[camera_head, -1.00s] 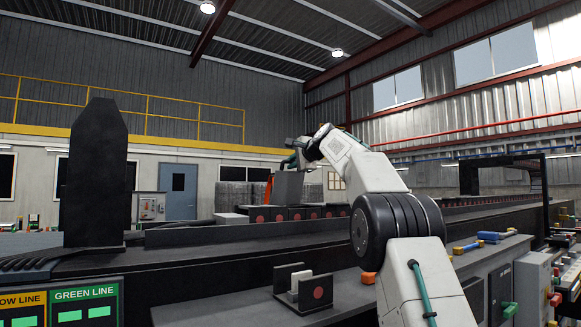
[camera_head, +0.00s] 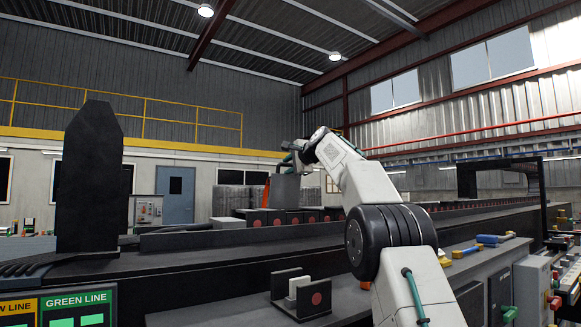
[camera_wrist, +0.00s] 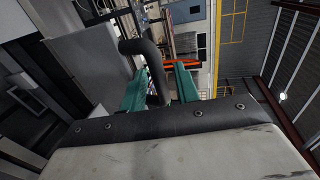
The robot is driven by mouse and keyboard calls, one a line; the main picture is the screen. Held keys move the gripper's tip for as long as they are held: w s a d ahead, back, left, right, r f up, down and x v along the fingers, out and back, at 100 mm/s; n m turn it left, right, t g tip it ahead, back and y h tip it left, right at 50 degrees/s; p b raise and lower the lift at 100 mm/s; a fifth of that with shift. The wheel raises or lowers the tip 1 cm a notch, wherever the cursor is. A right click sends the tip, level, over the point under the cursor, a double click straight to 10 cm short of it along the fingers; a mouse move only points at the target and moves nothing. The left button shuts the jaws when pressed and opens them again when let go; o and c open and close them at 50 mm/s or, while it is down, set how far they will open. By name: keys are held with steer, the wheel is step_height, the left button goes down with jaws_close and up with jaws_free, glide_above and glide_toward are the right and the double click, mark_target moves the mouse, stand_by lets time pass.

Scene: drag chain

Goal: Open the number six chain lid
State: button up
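The drag chain is a row of dark links with red round marks (camera_head: 292,217) along the long dark machine. I cannot read link numbers, so the number six lid cannot be told apart. A grey block (camera_head: 286,190) is below the wrist there. An orange-red upright piece (camera_head: 267,192) is beside it.
A separate dark bracket with a white block and red mark (camera_head: 316,299) is on the front ledge. A tall black panel (camera_head: 90,180) rises at left above a green line display (camera_head: 78,306). Yellow and blue tools (camera_head: 466,251) lie on the ledge at right. A dark frame (camera_head: 545,200) spans the line.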

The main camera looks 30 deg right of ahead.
steer(key=shift+s+a+r, duration=0.1)
steer(key=shift+s, duration=0.15)
steer(key=v, duration=0.7)
steer(key=shift+s, duration=0.15)
steer(key=shift+c, duration=0.6)
steer(key=shift+s+d+r, duration=0.25)
steer(key=shift+s+r, duration=0.55)
steer(key=shift+s, duration=0.2)
jaws_close()
steer(key=s+f+t, duration=0.3)
steer(key=s+f, duration=0.1)
steer(key=s, duration=0.4)
steer(key=w, duration=0.9)
steer(key=w+a, duration=0.1)
steer(key=w, duration=0.3)
steer(key=shift+w+a+r, duration=0.15)
steer(key=shift+w+r, duration=0.1)
steer(key=shift+w, duration=0.15)
